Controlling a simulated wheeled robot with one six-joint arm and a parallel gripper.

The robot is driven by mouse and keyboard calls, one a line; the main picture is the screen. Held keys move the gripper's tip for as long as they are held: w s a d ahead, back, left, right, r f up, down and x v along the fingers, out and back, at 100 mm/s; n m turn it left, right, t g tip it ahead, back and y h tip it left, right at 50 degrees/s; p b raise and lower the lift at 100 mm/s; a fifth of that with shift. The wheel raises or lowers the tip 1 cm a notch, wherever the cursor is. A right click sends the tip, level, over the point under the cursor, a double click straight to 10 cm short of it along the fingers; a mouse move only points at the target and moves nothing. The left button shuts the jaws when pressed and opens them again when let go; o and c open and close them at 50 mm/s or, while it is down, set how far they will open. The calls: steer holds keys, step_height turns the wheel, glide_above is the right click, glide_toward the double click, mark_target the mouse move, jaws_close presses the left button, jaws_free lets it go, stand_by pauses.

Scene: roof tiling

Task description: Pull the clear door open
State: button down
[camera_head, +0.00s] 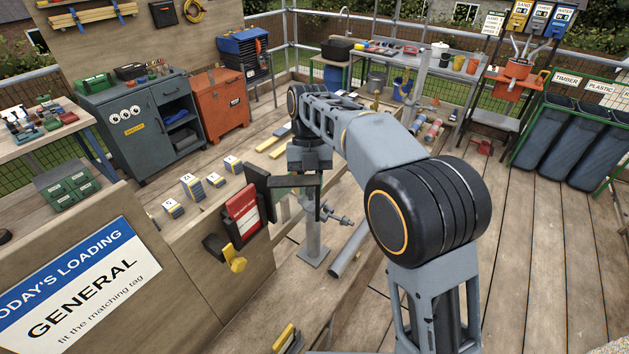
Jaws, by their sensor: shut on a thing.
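My gripper (278,184) hangs below the wrist of my grey arm, left of the picture's middle. Its dark fingers are beside the upper right of a red case (243,214) with a pale label, mounted at the edge of the wooden board. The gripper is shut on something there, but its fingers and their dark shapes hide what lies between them. The clear door itself is hard to make out against the background, so I cannot tell its outline or how far it stands open.
A yellow-and-black fitting (236,260) sticks out below the red case. A wooden board with a "GENERAL" sign (82,283) fills the lower left. Numbered blocks (191,187) lie behind it. A grey post (313,235) stands behind my gripper.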

steer(key=shift+w, duration=0.15)
stand_by(0.3)
steer(key=c, duration=0.9)
jaws_free()
